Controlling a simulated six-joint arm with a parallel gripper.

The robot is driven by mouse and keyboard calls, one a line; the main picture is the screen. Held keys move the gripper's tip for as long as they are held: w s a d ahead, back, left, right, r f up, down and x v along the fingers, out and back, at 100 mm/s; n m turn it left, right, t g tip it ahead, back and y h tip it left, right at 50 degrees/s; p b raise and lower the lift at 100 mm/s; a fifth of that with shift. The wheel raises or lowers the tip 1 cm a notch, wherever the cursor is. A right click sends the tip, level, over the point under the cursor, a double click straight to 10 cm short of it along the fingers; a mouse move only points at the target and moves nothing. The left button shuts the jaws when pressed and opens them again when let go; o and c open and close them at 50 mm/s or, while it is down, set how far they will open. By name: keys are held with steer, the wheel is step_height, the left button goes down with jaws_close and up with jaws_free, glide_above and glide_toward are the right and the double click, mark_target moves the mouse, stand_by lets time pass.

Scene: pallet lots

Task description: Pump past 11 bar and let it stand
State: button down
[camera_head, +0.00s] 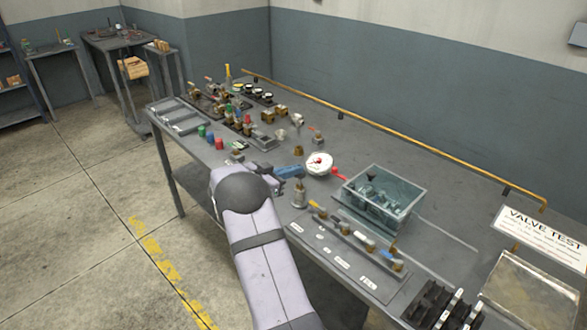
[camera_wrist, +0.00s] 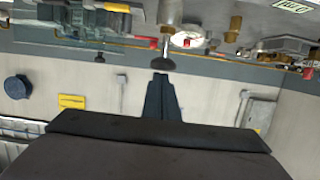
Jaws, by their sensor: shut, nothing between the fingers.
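A round white pressure gauge (camera_head: 319,163) with red marking stands mid-table in the head view. Its reading is too small to tell. A red knob (camera_head: 338,172) is at its right. A silver cylinder (camera_head: 299,193) stands in front of the gauge, and a blue part (camera_head: 288,172) lies to the left. In the wrist view, my gripper (camera_wrist: 160,78) has its dark fingers together and empty. Their tips are close to a dark rounded knob (camera_wrist: 168,63) below a silver post; I cannot tell whether they touch. In the head view, my arm partly hides this area.
A clear-walled tank (camera_head: 405,213) holding metal parts stands right of the gauge. A panel with several valves (camera_head: 345,240) lies along the front edge. Fittings and coloured caps (camera_head: 210,137) crowd the left. A yellow rail (camera_head: 400,145) runs along the back. The back right tabletop is mostly clear.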

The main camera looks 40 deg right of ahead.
steer(key=shift+s+f+b, duration=0.1)
steer(key=shift+f+b, duration=0.6)
steer(key=shift+f, duration=1.2)
steer(key=a+r+p, duration=0.1)
steer(key=a+r, duration=0.6)
steer(key=a, duration=0.2)
steer(key=shift+a, duration=0.35)
